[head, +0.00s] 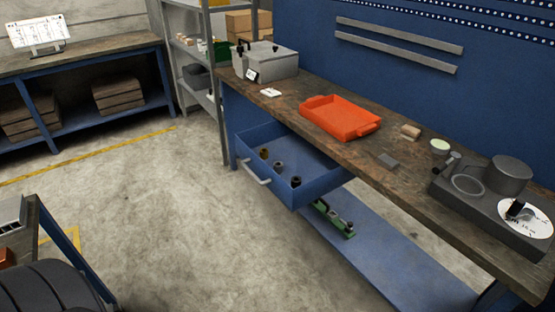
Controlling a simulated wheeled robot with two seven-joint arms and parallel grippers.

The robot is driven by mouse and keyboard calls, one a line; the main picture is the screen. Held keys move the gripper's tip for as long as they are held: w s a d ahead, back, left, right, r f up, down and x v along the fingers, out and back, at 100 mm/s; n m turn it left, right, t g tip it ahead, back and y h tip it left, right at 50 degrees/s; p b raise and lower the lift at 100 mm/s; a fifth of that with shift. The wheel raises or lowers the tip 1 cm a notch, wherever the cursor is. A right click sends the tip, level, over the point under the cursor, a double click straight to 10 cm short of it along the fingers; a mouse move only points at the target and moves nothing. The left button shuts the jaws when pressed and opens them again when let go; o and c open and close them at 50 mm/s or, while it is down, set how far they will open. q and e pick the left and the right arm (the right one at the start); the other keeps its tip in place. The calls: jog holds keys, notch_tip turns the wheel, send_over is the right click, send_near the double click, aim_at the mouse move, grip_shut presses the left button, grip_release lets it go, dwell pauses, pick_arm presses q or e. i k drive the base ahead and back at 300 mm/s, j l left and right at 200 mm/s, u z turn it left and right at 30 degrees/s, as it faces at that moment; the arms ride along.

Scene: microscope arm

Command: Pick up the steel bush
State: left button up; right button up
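An open blue drawer (313,196) sticks out from under the workbench. Inside it stand a few small ring-like or cylindrical parts in a diagonal row: a brassy one (264,153) at the back left, a dark grey one (279,166) in the middle and another dark one (296,182) nearer the front. One of the grey ones may be the steel bush, but they are too small to tell which. Neither of my grippers shows in the head view.
On the workbench (405,180) are an orange tray (340,133), a grey metal box (270,62), a wooden block (410,131) and a dark fixture (470,210). A green tool (334,219) lies on the lower shelf. Open concrete floor (190,220) lies left of the drawer.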

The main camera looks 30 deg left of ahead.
aim_at(278, 165)
jog(key=i+j+u, duration=0.2)
jog(key=i+u, duration=0.15)
jog(key=i, duration=0.15)
jog(key=i+u, duration=0.35)
jog(key=i, duration=0.2)
jog(key=i+l+u, duration=0.1)
jog(key=i+u, duration=0.25)
jog(key=i, duration=0.2)
jog(key=k, duration=0.2)
